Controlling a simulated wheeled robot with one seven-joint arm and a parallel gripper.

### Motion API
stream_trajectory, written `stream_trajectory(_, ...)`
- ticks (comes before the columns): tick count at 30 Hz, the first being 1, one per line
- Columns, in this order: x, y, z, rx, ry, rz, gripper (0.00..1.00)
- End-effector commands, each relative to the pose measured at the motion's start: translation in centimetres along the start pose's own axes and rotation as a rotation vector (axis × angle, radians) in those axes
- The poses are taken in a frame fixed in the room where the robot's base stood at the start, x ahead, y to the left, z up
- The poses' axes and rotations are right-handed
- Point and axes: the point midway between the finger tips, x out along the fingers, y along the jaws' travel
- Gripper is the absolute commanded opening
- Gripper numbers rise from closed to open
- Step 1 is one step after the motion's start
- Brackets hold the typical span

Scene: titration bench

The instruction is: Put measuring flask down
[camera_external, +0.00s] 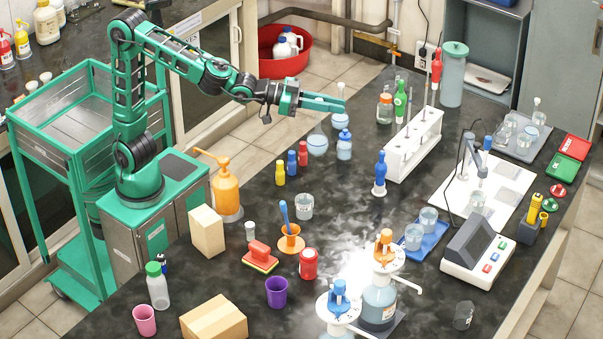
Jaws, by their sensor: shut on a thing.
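My gripper (331,104) is at the end of my green arm, reaching right over the back-left part of the dark bench. Its jaws are shut on the neck of what looks like the measuring flask (340,121), a clear round flask with pale blue liquid. The flask is upright, with its stopper above the fingers. I cannot tell whether the held flask's base touches the bench.
A light blue bottle (344,148) stands close in front of the flask. Small blue and yellow bottles (280,173) are to the left. Bare bench (345,205) lies in front.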

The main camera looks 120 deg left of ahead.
Motion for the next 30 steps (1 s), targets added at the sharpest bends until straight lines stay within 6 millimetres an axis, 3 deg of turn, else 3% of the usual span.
stream_trajectory(1, -0.7, 2.8, 0.1, 0.006, 0.000, 0.033, 0.00)
stream_trajectory(6, -3.5, 10.3, 0.6, 0.021, -0.002, 0.118, 0.00)
stream_trajectory(11, -6.9, 16.8, 1.1, 0.035, -0.001, 0.197, 0.00)
stream_trajectory(18, -13.2, 25.6, 2.1, 0.054, 0.003, 0.313, 0.00)
stream_trajectory(24, -18.6, 31.0, 2.8, 0.066, 0.009, 0.396, 0.00)
stream_trajectory(30, -22.4, 34.0, 3.2, 0.073, 0.014, 0.450, 0.00)
